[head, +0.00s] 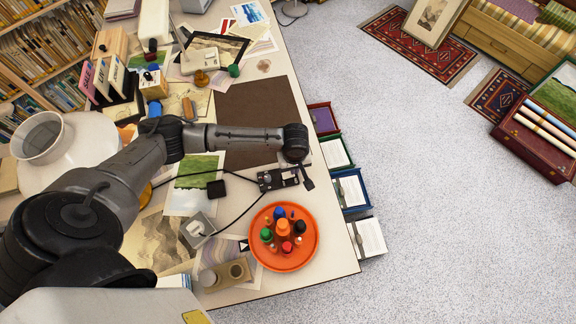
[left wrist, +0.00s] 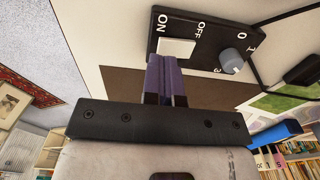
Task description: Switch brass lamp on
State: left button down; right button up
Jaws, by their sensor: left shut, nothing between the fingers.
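A black control box (left wrist: 205,45) fills the top of the left wrist view. It has a pale rocker switch (left wrist: 177,46) between the words ON and OFF, and a grey dial (left wrist: 232,61) with numbers. My left gripper (left wrist: 166,62) is shut and empty, its purple fingertips at the near edge of the rocker; I cannot tell whether they touch. In the head view the box (head: 272,180) lies on the table beside my left gripper (head: 309,184). A brass-coloured part (head: 147,193) shows behind my left arm; I cannot tell whether it is the lamp. My right gripper is out of view.
An orange tray (head: 262,253) of several bottles stands near the table's front edge. A grey switch box (head: 197,229) on a black cable sits left of it. Coloured boxes (head: 352,190) line the table's right side. A brown mat (head: 258,105) lies behind.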

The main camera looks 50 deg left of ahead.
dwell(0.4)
pick_arm(q)
jog(key=shift+f, duration=0.45)
dwell(0.3)
jog(key=shift+f, duration=0.5)
jog(key=shift+f, duration=0.4)
dwell(0.4)
jog(key=shift+r, duration=0.15)
jog(key=shift+r+p, duration=0.8)
jog(key=shift+p, duration=0.2)
notch_tip(320, 180, up, 3)
jog(key=p, duration=0.4)
jog(key=shift+r, duration=0.1)
notch_tip(320, 180, up, 2)
jog(key=p, duration=0.3)
